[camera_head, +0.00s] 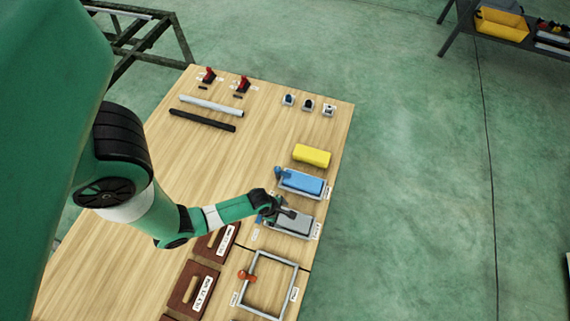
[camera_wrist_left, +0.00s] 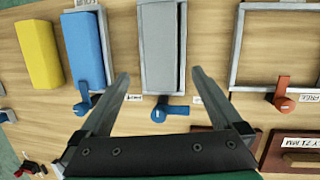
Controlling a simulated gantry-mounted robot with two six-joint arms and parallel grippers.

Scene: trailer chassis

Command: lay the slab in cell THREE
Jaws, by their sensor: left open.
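A yellow slab (camera_head: 312,155) lies loose on the table. A blue slab (camera_head: 302,183) and a grey slab (camera_head: 292,222) each sit in a metal-framed cell with a blue knob. The third cell (camera_head: 297,284) is an empty rectangular frame with an orange knob (camera_head: 246,275). In the left wrist view, its frame (camera_wrist_left: 234,45) stands at the right, its label partly cut off. My left gripper (camera_head: 284,208) is open, its fingers (camera_wrist_left: 158,74) on either side of the grey slab in that view. Whether they touch it cannot be told. My right gripper is out of view.
Brown boards with wooden handles (camera_head: 191,289) and printed labels lie left of the cells. The table's right edge runs close beside the cells.

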